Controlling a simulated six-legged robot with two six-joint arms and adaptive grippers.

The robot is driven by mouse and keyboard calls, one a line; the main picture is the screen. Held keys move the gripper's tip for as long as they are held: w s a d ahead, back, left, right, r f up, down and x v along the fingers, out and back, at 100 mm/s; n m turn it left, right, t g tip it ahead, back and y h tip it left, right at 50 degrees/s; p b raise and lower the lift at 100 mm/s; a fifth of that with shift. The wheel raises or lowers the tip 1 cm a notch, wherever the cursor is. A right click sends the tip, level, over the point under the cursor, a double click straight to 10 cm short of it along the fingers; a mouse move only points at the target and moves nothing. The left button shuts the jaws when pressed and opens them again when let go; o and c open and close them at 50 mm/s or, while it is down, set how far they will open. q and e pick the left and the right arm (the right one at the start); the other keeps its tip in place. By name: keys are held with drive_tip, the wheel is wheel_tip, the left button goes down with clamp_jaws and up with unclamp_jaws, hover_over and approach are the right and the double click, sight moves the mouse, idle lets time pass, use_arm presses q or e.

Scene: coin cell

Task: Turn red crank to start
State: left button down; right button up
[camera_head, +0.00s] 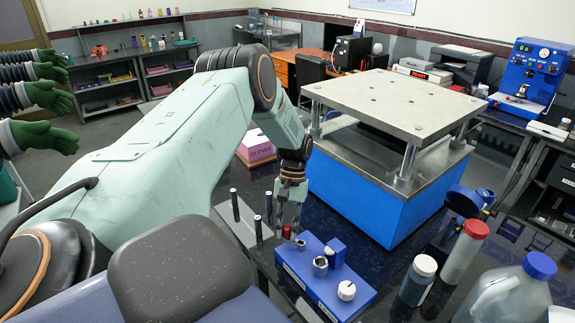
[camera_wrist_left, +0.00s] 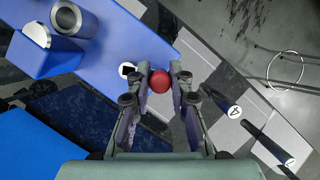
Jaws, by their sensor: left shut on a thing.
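The red crank knob (camera_head: 287,231) stands at the left end of a small blue device (camera_head: 322,277) on the dark bench. In the left wrist view the round red knob (camera_wrist_left: 160,81) sits between the fingertips of my left gripper (camera_wrist_left: 160,86). My left gripper (camera_head: 287,215) points down and is shut on the red crank; its fingers partly hide the crank. The blue device also shows in the left wrist view (camera_wrist_left: 120,40), with a metal cylinder (camera_wrist_left: 74,19) on it. My right gripper is not in view.
A large blue press (camera_head: 350,190) with a metal top plate stands just behind the device. Dark rods (camera_head: 258,231) stand left of the gripper. A red-capped bottle (camera_head: 464,252), a white-capped bottle (camera_head: 418,281) and a blue-capped jug (camera_head: 508,295) stand on the right.

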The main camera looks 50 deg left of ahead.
use_arm(q)
drive_tip(key=c, duration=1.2)
unclamp_jaws()
drive_tip(key=shift+w+r, duration=0.15)
drive_tip(key=shift+r, duration=0.05)
drive_tip(key=v, duration=1.1)
drive_tip(key=shift+r, duration=0.35)
